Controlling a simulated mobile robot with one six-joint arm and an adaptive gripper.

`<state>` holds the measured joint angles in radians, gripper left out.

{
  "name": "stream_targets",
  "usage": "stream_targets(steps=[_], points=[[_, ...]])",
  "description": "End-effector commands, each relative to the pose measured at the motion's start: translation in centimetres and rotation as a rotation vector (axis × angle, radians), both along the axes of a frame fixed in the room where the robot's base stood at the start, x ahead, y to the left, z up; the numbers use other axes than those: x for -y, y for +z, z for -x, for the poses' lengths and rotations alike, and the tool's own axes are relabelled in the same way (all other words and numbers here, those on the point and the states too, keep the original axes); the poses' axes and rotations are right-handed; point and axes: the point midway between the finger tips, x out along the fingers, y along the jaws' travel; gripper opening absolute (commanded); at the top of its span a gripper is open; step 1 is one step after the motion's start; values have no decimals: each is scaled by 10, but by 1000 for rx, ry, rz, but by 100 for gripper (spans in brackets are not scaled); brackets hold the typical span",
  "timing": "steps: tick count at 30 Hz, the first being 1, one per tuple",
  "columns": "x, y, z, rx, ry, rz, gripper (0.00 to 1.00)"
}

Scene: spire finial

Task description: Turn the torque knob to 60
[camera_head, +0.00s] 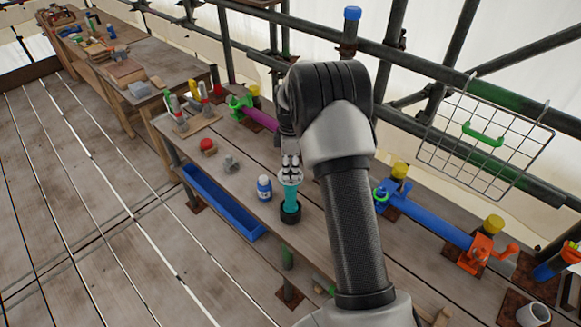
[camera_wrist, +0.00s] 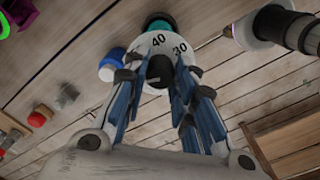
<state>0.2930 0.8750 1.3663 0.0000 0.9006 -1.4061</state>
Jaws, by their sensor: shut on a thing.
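A teal tool (camera_head: 290,196) stands upright in a black round holder (camera_head: 290,215) on the workbench. On its top is a white dial (camera_wrist: 158,43), which shows the numbers 40 and 30 in the wrist view. A black knob (camera_wrist: 160,72) is at the middle of the dial. My gripper (camera_head: 291,166) comes down over it from above. In the wrist view my gripper's (camera_wrist: 159,82) blue-padded fingers are closed around the knob. The rest of the dial's numbers are hidden, and no setting mark can be made out clearly.
A red button box (camera_head: 208,146) and a grey block (camera_head: 231,163) lie farther left. A blue pipe (camera_head: 430,220) is clamped to the right. A blue trough (camera_head: 222,203) hangs along the bench's front.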

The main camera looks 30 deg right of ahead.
Motion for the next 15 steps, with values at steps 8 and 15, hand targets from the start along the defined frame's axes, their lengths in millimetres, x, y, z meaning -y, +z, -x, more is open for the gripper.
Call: stream_targets(steps=[8, 15], points=[[0, 1, -1, 2, 1, 1, 34], [0, 0, 0, 1, 0, 0, 46]])
